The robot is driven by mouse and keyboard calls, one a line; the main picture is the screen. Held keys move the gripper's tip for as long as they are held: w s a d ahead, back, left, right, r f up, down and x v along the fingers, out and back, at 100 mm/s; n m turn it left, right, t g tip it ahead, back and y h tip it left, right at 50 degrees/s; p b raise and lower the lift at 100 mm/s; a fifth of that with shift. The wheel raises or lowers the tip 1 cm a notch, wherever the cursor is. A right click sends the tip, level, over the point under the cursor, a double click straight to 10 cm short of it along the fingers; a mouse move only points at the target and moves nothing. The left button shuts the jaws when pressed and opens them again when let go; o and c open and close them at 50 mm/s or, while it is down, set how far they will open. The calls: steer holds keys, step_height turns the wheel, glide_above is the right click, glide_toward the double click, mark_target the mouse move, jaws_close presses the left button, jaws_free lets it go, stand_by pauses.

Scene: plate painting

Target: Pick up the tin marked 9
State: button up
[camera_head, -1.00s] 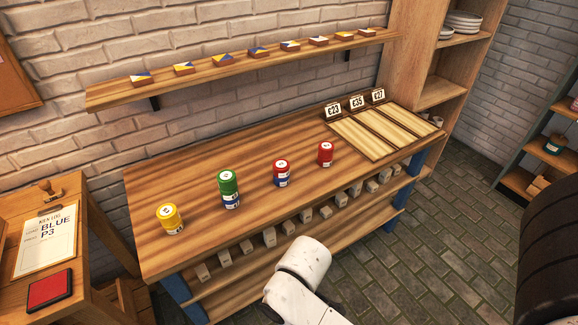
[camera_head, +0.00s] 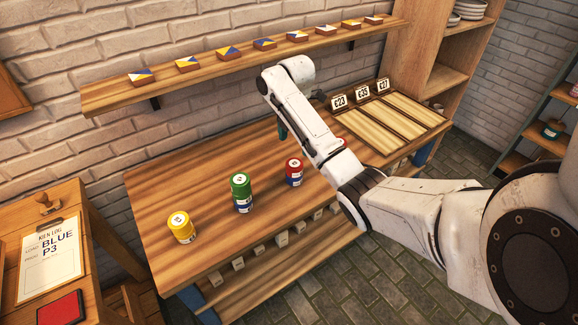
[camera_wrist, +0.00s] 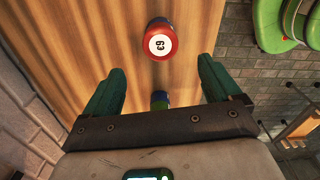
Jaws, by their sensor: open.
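A red tin (camera_wrist: 160,42) shows from above in the wrist view, ahead of my open, empty gripper (camera_wrist: 160,85). In the head view, a yellow tin (camera_head: 181,227), a green tin (camera_head: 240,184) on a blue one, and a red tin (camera_head: 293,168) with a blue lower part stand on the table. Another red tin (camera_head: 342,142) is mostly hidden behind my arm. Labels are too small to read there. A teal finger of my gripper (camera_head: 282,131) shows above the table's back. A blue-green thing (camera_wrist: 160,99) shows between the fingers.
The wooden table (camera_head: 160,190) is clear around the tins. A shelf (camera_head: 220,75) with several small painted tiles runs above it. A panelled tray (camera_head: 380,135) with number cards lies at the right. A clipboard (camera_head: 50,262) and red pad (camera_head: 52,308) lie on the left bench.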

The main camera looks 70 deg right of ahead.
mark_target(295, 163)
step_height(295, 163, down, 3)
steer(key=shift+f+b, duration=0.1)
steer(key=shift+b, duration=0.6)
steer(key=shift+f+p, duration=0.9)
steer(key=shift+f, duration=2.75)
steer(key=shift+c, duration=0.3)
steer(key=c, duration=1.2)
steer(key=shift+o, duration=0.2)
steer(key=shift+r, duration=0.1)
